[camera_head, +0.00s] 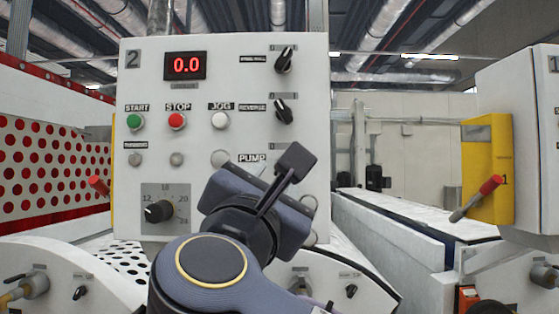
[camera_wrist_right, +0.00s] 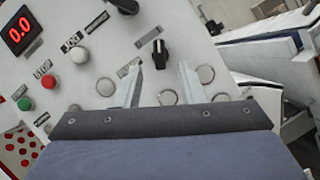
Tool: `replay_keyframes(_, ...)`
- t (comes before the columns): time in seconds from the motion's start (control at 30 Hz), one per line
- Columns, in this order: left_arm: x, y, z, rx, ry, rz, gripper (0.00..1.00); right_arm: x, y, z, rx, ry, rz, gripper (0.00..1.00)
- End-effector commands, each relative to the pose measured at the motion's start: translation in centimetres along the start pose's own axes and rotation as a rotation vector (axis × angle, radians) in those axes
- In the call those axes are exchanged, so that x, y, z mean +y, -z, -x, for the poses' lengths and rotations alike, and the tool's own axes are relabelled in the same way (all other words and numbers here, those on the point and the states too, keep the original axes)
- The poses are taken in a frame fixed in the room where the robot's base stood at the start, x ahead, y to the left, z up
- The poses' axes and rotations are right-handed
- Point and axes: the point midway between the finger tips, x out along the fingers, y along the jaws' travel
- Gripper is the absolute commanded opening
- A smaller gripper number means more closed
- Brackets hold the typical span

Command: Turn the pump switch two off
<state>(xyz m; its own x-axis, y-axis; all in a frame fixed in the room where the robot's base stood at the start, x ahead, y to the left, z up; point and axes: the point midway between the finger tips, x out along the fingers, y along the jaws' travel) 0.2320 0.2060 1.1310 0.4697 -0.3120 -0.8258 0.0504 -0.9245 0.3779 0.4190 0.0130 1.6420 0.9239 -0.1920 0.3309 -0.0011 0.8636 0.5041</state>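The white control panel (camera_head: 225,70) marked 2 fills the middle of the head view. In that view my right gripper covers the spot beside the PUMP label (camera_head: 252,158), so the pump switch is hidden there. In the right wrist view the pump switch (camera_wrist_right: 160,48) is a black knob below a 0–I label. My right gripper (camera_wrist_right: 160,66) is open, with its two pale fingers apart and pointing at the panel. My left gripper is not in view.
Two more black knobs, the upper (camera_head: 284,60) and the REVERSE one (camera_head: 283,110), are above. START (camera_head: 134,121), STOP (camera_head: 177,121) and JOG (camera_head: 220,120) buttons are at the left. Round grey buttons (camera_wrist_right: 206,74) flank the fingers. A dial (camera_head: 158,211) is lower left.

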Motion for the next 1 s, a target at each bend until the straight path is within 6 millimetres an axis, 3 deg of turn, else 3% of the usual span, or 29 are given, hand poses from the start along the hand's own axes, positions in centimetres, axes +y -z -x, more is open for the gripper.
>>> replay_keyframes(0.1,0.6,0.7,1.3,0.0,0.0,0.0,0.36,0.1,-0.3,-2.3,-0.001,0.004,0.003,0.35)
replay_keyframes(0.3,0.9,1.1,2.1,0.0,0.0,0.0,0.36,0.1,-0.1,-4.4,-0.001,0.001,0.004,0.35)
replay_keyframes(0.63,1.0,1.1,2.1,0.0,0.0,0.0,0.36,0.0,0.0,-4.8,-0.001,-0.002,0.004,0.35)
replay_keyframes(0.9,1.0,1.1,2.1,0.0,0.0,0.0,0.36,0.0,0.0,-4.7,-0.002,-0.001,0.004,0.01)
replay_keyframes(1.0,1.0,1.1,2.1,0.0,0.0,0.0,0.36,0.0,0.0,-4.7,-0.002,-0.001,0.004,0.0)
